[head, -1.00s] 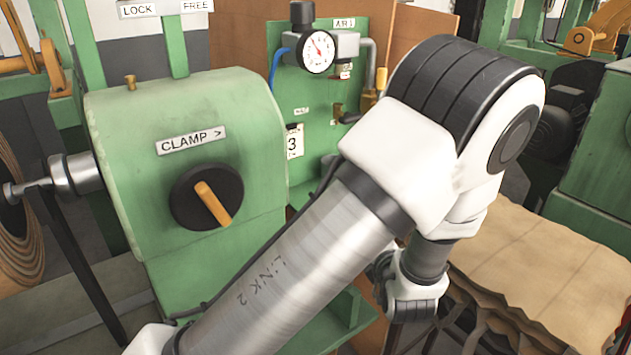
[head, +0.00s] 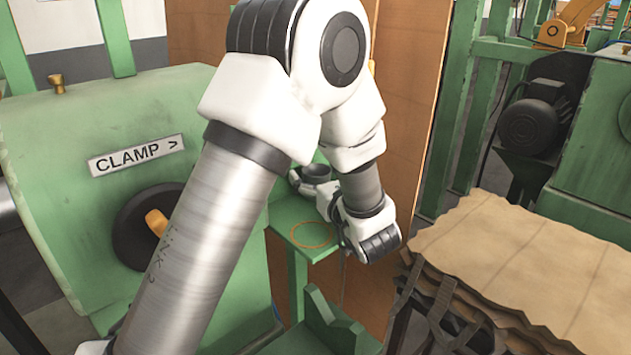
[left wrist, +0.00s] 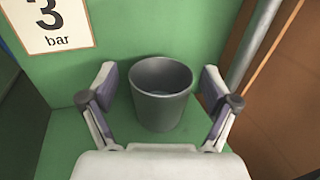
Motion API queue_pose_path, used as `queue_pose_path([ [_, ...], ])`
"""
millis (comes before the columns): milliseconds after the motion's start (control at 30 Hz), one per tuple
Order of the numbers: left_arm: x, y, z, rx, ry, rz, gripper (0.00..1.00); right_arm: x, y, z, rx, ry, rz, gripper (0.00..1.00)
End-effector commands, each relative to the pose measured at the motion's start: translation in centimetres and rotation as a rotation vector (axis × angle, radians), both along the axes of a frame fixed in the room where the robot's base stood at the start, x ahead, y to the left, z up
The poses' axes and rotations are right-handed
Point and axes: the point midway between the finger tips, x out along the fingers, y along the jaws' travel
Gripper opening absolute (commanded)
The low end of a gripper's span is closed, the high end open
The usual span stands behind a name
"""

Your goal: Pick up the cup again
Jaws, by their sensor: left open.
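A dark grey cup (left wrist: 161,92) stands upright on a green shelf (left wrist: 70,150) in the left wrist view. It looks empty. My left gripper (left wrist: 158,82) is open, with one finger on each side of the cup and a visible gap on both sides. In the head view a dark grey round shape that looks like the cup (head: 316,173) shows at the back of the green shelf (head: 285,213), partly behind my left arm. My right gripper is not in view.
An orange ring (head: 311,234) is marked on the bare front of the shelf. A "3 bar" label (left wrist: 50,25) is on the green panel behind the cup. The green clamp housing (head: 60,130) stands left, a brown board (head: 415,100) right, and stacked brown sheets (head: 540,265) at lower right.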

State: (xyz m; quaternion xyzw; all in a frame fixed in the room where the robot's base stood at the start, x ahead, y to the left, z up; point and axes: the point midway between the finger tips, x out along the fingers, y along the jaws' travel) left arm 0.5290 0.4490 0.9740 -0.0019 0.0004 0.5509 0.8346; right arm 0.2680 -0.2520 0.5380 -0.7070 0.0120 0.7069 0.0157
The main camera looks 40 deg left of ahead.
Motion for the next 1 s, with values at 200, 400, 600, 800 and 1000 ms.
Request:
queue_pose_path([
  [200,0.2,0.6,0.0,0.003,0.001,-0.001,0.88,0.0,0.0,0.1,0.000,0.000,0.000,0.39],
  [400,0.2,0.6,0.0,0.002,0.001,0.000,0.34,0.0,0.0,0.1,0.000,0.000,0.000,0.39],
  [600,0.2,0.5,0.0,0.002,0.001,0.000,0.17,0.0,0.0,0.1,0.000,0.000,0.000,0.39],
  [800,0.4,0.6,0.1,0.001,0.001,-0.001,0.16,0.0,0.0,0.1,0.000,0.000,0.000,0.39],
  [1000,1.8,1.1,1.7,0.000,-0.002,-0.005,0.16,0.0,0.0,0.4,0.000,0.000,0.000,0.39],
])
